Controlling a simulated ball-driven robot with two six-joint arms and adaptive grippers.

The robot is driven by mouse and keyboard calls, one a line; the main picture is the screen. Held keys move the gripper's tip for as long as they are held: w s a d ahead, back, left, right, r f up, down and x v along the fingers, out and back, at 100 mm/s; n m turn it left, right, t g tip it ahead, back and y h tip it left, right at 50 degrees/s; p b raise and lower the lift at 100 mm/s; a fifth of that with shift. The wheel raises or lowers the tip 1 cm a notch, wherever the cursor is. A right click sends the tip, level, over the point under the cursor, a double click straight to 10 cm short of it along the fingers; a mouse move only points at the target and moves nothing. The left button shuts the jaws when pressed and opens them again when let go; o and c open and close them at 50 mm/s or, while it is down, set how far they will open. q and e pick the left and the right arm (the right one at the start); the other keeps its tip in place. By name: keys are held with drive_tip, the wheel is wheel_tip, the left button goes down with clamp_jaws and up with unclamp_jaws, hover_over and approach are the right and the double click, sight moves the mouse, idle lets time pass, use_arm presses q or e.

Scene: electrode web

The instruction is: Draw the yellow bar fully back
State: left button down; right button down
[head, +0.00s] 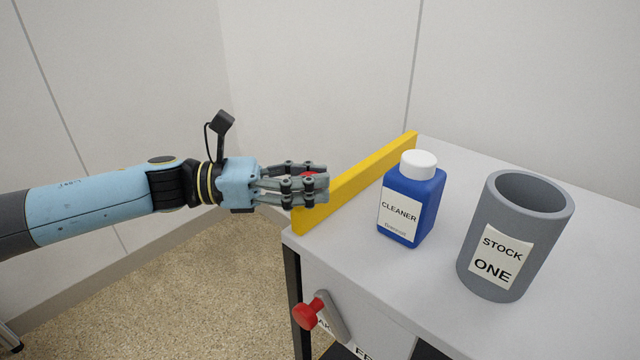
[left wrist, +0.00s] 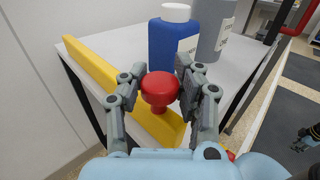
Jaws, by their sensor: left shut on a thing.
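The yellow bar (head: 360,178) stands as a low upright strip along the left edge of a grey-white bench top. In the left wrist view, the bar (left wrist: 95,65) runs from the upper left down behind the fingers. My left gripper (head: 312,188) is at the bar's near end, shut on a red knob (left wrist: 160,90). The knob sits between the fingers in front of the bar; its joint to the bar is hidden. In the head view only a bit of the knob (head: 309,174) shows between the fingers.
A blue CLEANER bottle (head: 425,194) with a white cap stands just right of the bar. A grey cup (head: 480,220) labelled STOCK ONE stands farther right. Another red knob (head: 305,314) on a grey lever juts from the bench front. Floor left of the bench is clear.

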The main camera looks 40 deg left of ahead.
use_arm(q)
drive_tip(key=shift+a, duration=0.15)
drive_tip(key=c, duration=1.4)
unclamp_jaws()
drive_tip(key=o, duration=0.5)
drive_tip(key=shift+s+a, duration=0.1)
drive_tip(key=shift+a, duration=0.15)
use_arm(e)
drive_tip(key=shift+d+r, duration=0.1)
drive_tip(key=shift+d, duration=0.65)
use_arm(q)
drive_tip(key=v, duration=1.1)
drive_tip(key=shift+s+a, duration=0.25)
drive_tip(key=shift+s, duration=0.1)
use_arm(e)
drive_tip(key=shift+a, duration=0.25)
